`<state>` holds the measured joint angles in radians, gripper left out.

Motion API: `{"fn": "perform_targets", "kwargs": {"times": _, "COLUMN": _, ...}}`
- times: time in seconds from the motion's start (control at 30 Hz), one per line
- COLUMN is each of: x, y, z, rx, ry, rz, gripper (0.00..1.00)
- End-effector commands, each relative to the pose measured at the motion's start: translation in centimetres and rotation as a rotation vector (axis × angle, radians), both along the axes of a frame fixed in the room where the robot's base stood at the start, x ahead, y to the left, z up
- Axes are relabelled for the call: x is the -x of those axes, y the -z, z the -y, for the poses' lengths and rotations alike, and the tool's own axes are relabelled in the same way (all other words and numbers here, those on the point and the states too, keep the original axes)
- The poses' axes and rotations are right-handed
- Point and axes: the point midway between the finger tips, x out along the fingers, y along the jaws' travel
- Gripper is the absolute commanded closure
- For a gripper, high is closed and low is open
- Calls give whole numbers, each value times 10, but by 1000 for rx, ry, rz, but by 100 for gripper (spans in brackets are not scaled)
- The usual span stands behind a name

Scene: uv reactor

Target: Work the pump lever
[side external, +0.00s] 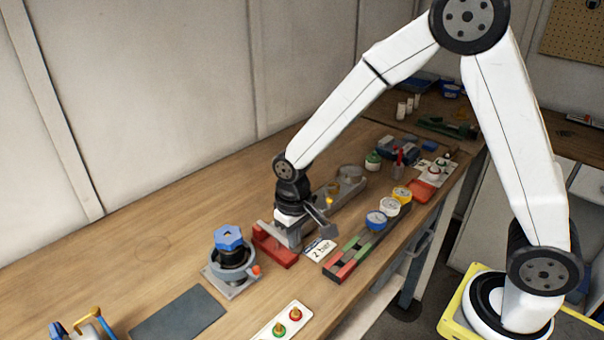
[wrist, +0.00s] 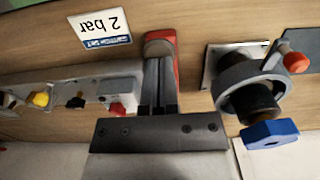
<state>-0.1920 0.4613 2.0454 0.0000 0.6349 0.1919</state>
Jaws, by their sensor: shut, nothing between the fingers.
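A red bar-shaped part (side external: 272,246) lies on the bench; I take it for the pump lever, but cannot be sure. It also shows in the wrist view (wrist: 162,36), partly hidden by my fingers. My gripper (side external: 295,242) is low over the bench at this red part, pointing down. In the wrist view, my fingers (wrist: 158,62) are shut with nothing held, and their tips overlap the red part. I cannot tell whether they touch it. A white card reading "2 bar" (side external: 319,250) lies beside it and shows in the wrist view (wrist: 105,28).
A blue-knobbed device (side external: 229,239) with an orange-tipped side handle (side external: 257,269) stands left of my gripper. A grey block with knobs (wrist: 60,95) is close on the other side. A coloured strip (side external: 350,256) with gauges lies in front. The bench at the back left is clear.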

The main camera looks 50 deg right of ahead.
Motion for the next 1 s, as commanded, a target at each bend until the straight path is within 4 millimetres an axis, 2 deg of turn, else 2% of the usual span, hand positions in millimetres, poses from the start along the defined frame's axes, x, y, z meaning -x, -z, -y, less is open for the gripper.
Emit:
{"fn": "perform_targets", "kwargs": {"times": 0.37, "x": -1, "y": 0, "z": 0, "rx": 0, "ry": 0, "rz": 2, "gripper": 100}}
{"fn": "perform_targets", "kwargs": {"times": 1.0, "x": 0, "y": -35, "z": 0, "rx": 0, "ry": 0, "rz": 0, "gripper": 100}}
